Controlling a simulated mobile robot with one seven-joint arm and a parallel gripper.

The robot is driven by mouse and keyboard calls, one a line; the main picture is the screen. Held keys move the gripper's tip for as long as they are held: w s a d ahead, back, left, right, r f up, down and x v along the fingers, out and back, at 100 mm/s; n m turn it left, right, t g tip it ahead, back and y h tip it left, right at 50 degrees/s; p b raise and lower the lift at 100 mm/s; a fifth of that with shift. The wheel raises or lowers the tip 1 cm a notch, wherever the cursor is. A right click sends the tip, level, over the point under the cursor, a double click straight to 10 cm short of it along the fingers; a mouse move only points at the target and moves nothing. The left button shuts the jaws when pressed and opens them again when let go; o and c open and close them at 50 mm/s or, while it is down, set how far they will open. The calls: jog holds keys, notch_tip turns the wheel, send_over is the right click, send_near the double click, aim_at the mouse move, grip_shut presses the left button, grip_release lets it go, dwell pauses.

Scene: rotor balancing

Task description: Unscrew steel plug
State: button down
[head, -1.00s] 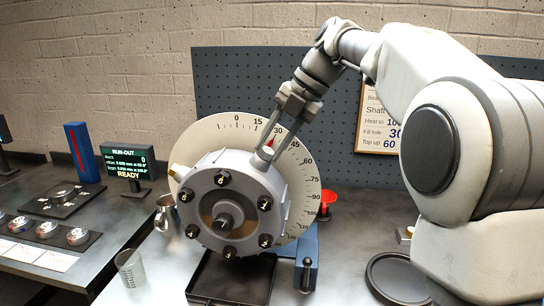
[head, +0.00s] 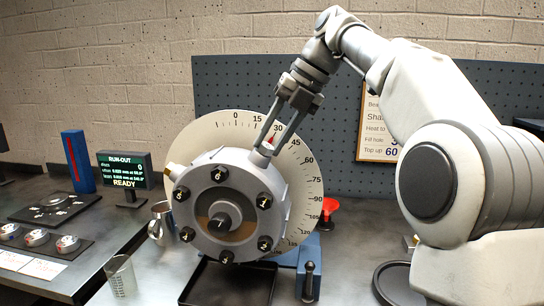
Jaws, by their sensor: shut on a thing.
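The grey rotor (head: 232,212) stands upright with several numbered black plugs around its face and a dial plate (head: 310,180) behind it. My gripper (head: 268,138) points down at the boss (head: 261,157) on the rotor's upper right rim, near the dial's 30 mark. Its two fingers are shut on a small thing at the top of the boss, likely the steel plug. The fingers mostly hide it, and I cannot tell whether it is clear of the boss. A red pointer shows between the fingers.
A black tray (head: 197,288) lies under the rotor. A run-out display (head: 124,172) reads READY. A black ring lies at the front right.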

jog(key=shift+f+n+b, duration=0.35)
jog(key=shift+n+b, duration=0.05)
jog(key=shift+b, duration=0.6)
jog(key=shift+a+r+n+b, duration=0.2)
jog(key=shift+n+b, duration=0.4)
jog(key=shift+b, duration=0.35)
jog(key=shift+d, duration=0.1)
jog(key=shift+d+r, duration=0.1)
jog(key=shift+r, duration=0.1)
jog(key=shift+c, duration=2.3)
grip_release()
jog(key=shift+c, duration=0.3)
